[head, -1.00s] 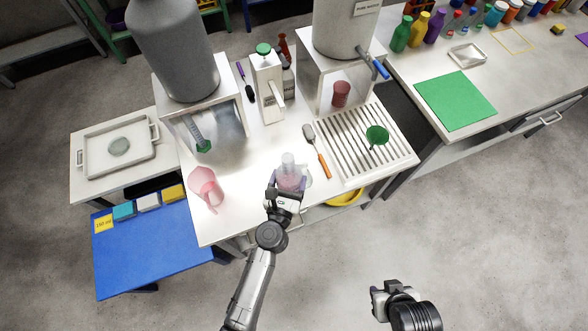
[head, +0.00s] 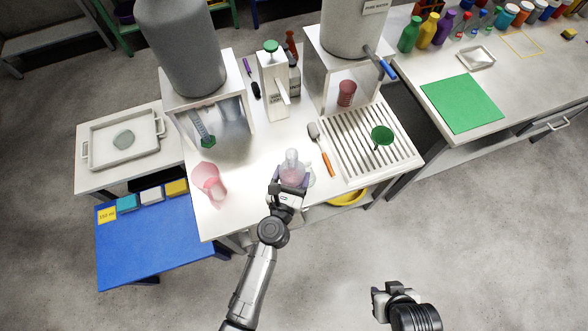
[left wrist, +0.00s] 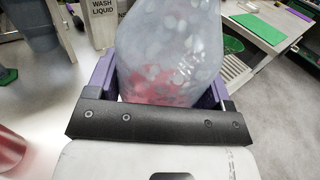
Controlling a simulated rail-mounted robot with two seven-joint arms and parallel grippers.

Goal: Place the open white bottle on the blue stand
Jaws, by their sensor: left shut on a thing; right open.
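A translucent whitish bottle (head: 292,160) with some pink low in it stands upright near the front edge of the white table (head: 245,210). My left gripper (head: 290,182) is shut around it; its purple fingers flank the bottle (left wrist: 170,45) in the left wrist view. Whether the bottle touches the table is hard to tell. The bottle's top is out of the wrist view. The blue stand (head: 150,245), a low table with a yellow 150 ml label, is at the lower left. My right gripper (head: 378,302) is open and empty over the floor at the lower right.
An orange-handled brush (head: 326,162) and a slotted rack (head: 365,150) are to the right.

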